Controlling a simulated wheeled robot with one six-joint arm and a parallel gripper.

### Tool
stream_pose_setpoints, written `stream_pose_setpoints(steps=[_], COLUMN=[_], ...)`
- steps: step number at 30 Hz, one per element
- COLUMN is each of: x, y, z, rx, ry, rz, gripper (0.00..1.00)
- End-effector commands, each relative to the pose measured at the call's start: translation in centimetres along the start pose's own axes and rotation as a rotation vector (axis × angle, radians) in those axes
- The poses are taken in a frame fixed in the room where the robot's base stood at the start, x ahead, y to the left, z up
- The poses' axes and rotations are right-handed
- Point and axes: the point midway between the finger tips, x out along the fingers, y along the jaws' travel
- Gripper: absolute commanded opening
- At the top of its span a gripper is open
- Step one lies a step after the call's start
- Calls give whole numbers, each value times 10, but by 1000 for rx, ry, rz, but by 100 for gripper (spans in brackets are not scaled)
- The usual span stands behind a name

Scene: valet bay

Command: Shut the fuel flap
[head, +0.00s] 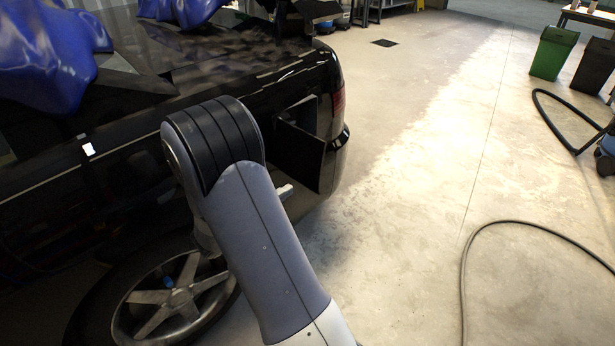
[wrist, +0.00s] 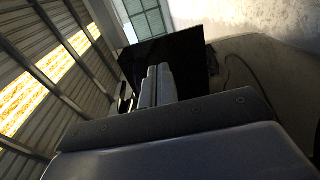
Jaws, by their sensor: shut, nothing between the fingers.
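The fuel flap (head: 300,156) is a dark square panel on the rear side of the black car (head: 230,85). It stands open, swung out from the body, with the opening partly visible behind it. In the wrist view the flap (wrist: 188,52) is a dark panel just beyond the fingertips. My gripper (wrist: 158,73) is shut and empty, its fingers pointing at the flap. I cannot tell whether they touch it. In the head view my arm hides most of the gripper; only a pale piece shows just below the flap.
The car's rear wheel (head: 168,300) is below my arm. Blue cloths (head: 45,55) lie on the car. A dark hose (head: 463,275) lies on the floor at the right. A green bin (head: 553,52) stands at the back right. The floor right of the car is mostly clear.

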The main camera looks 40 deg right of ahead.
Motion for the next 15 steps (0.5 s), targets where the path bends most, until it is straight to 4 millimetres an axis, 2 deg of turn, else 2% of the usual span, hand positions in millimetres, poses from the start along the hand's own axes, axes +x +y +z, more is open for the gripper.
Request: stream_pose_setpoints(steps=[1,9,15], x=[11,61,87], y=[0,0,0], z=[2,2,1], rx=[0,-1,-1], ry=[-6,-4,-2], rz=[-1,-1,-1], gripper=[0,0,0])
